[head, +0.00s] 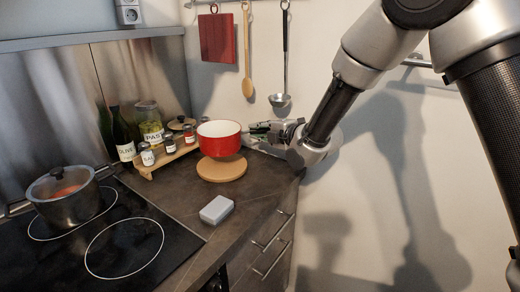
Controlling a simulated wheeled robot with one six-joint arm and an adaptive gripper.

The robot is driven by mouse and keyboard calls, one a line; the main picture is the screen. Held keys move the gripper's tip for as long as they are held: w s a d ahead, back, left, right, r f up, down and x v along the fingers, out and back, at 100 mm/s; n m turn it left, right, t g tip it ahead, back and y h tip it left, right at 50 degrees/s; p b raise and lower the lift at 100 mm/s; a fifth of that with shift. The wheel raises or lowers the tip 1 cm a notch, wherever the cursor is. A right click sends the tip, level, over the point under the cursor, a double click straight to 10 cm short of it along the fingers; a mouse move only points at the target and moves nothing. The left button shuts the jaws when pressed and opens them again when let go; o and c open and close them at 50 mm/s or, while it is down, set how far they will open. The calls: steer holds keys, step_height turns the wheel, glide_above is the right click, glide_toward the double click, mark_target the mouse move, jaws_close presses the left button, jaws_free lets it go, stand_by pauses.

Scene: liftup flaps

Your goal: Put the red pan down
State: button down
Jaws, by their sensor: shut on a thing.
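The red pan (222,143) has a white inside. In the head view it is upright, just above a round wooden board (223,172) on the counter. A small gap seems to show between the pan's bottom and the board. My gripper (262,132) comes in from the right and is shut at the pan's right side, on its handle. The handle is mostly hidden by the gripper.
A wooden rack (165,160) with jars stands just left of the pan, near an oil bottle (123,139). A grey box (216,209) lies in front. A pot (68,196) sits on the hob. Utensils hang on the wall behind.

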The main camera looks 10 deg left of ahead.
step_height(320, 180, down, 6)
steer(key=shift+s+a, duration=0.1)
steer(key=shift+s, duration=0.05)
steer(key=shift+w+f, duration=0.2)
steer(key=c, duration=1.4)
jaws_free()
steer(key=shift+f, duration=0.15)
steer(key=shift+o, duration=0.2)
steer(key=v, duration=1.2)
